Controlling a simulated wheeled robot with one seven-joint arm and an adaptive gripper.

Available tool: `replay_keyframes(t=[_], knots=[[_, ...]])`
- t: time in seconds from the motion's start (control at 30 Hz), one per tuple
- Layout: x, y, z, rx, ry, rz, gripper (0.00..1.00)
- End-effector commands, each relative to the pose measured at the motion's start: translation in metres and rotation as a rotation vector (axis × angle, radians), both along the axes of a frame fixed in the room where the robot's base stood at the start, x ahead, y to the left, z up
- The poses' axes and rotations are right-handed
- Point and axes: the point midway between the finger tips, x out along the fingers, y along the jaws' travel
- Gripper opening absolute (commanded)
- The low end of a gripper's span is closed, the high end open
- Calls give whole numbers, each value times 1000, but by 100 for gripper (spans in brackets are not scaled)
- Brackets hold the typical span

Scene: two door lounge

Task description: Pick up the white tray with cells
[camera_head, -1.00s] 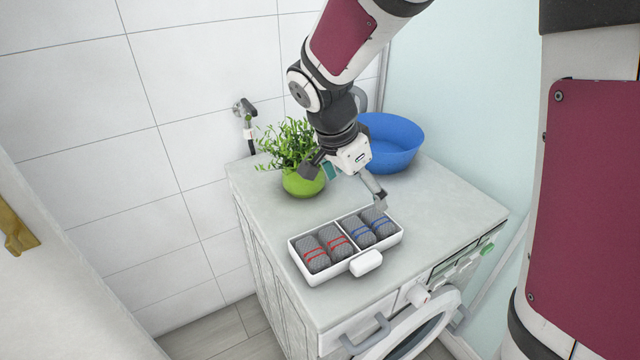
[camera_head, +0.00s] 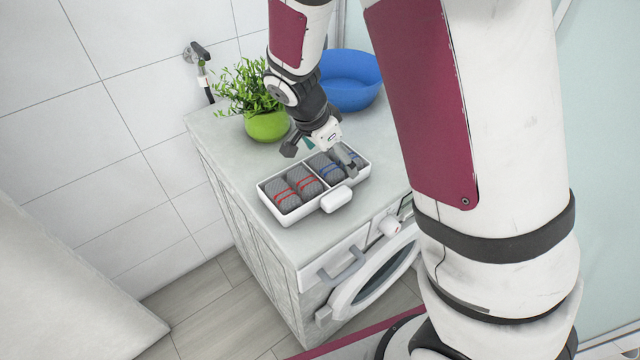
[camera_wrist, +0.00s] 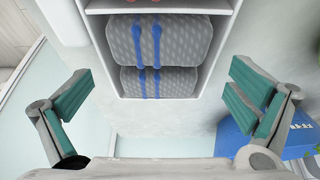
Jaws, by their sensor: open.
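The white tray with cells (camera_head: 272,208) lies on the counter above the washing machine. It holds grey rolled cloths, some with red bands (camera_head: 286,195) in the left cell and some with blue bands (camera_head: 324,166) in the right cell. A white block-like handle (camera_head: 337,198) sticks out of its front side. My gripper (camera_head: 321,155) is open and empty over the tray's far right part. In the wrist view, the gripper's green-padded fingers (camera_wrist: 160,100) stand apart on either side of the tray's blue-banded end (camera_wrist: 221,5). I cannot tell whether they touch it.
A green pot with a leafy plant (camera_head: 267,126) stands behind the tray. A blue basin (camera_head: 350,80) stands at the back right. The counter (camera_head: 215,135) is clear to the tray's left. A washing machine door (camera_head: 372,275) is below the front edge.

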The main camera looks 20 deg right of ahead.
Motion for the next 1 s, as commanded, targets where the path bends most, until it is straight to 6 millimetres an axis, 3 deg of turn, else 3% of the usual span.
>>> replay_keyframes(t=[0.2,0.5,0.7,1.0], knots=[[2,-11,-27,-1,3,-1,100],[3,-13,-31,0,0,1,100],[3,-13,-31,0,0,1,59],[3,-13,-30,0,0,0,59]])
